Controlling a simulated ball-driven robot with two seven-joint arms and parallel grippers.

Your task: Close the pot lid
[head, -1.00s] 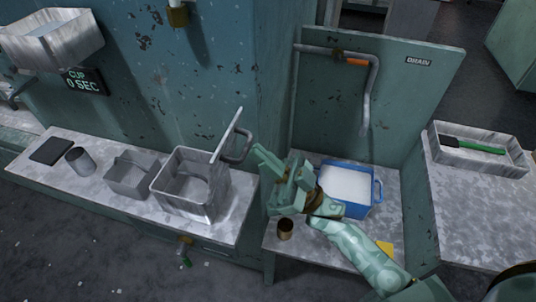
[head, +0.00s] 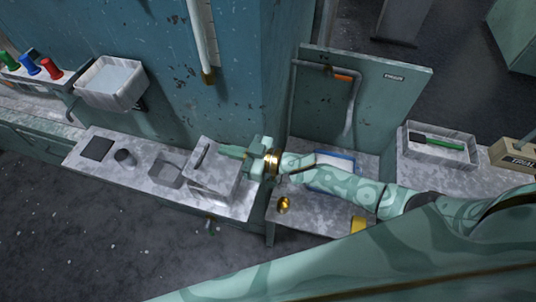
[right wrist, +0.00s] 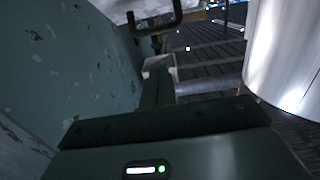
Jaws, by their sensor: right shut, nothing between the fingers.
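The square metal pot (head: 212,188) stands on the left bench. Its lid (head: 218,160) lies down over the pot's opening, with the dark loop handle (head: 201,155) on top. I cannot tell whether it is fully seated. The handle also shows at the top of the right wrist view (right wrist: 155,22). My right gripper (head: 228,152) is shut and empty, with its fingertips at the right side of the lid. Whether they touch the lid is unclear. In the right wrist view its fingers (right wrist: 160,78) point toward the handle. My left gripper is out of view.
An open grey box (head: 167,170), a metal cup (head: 125,158) and a dark plate (head: 96,149) stand left of the pot. A blue tub (head: 345,160) is partly hidden under my right arm. A brass cup (head: 283,204) stands on the lower bench. A tray (head: 440,147) is at right.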

